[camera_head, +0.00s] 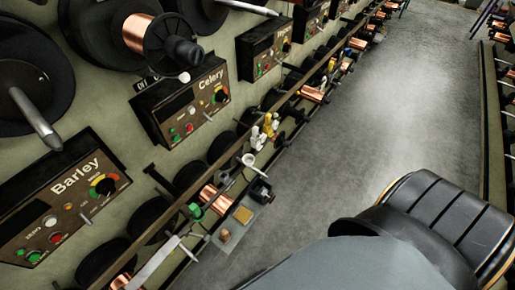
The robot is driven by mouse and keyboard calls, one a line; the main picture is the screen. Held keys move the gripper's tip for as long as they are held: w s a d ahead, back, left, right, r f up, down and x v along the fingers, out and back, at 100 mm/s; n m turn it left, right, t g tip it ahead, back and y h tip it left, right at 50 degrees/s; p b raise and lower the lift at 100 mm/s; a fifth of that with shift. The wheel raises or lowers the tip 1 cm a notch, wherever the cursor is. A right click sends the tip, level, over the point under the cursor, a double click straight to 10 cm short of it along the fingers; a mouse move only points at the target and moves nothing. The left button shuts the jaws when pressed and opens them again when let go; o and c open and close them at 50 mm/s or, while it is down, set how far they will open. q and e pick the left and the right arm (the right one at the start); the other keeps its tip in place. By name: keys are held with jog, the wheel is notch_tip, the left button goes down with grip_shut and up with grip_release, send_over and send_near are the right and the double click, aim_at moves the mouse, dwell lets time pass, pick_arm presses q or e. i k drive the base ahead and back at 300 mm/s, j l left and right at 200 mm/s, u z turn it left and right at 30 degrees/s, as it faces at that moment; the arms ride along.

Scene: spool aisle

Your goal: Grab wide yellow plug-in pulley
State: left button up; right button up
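Small yellow and white pieces (269,125) stand on the narrow rail shelf along the left wall, near the middle of the view. One of them may be the wide yellow plug-in pulley, but they are too small to tell its width or shape. A flat yellow-tan square (243,214) lies on a grey plate nearer to me. Neither of my grippers is in view. A large grey and black part of my own body fills the lower right.
Machines labelled Barley (75,180) and Celery (211,83) line the left wall, with spools and rods sticking out. A copper spool (214,199) and a green part (195,211) sit on the shelf. The grey aisle floor (385,105) is clear. Another rack (497,100) stands at right.

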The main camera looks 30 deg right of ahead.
aim_at(269, 124)
jog(key=i+l+u, duration=0.2)
jog(key=l, duration=0.55)
jog(key=l+u, duration=0.2)
jog(key=l, duration=0.5)
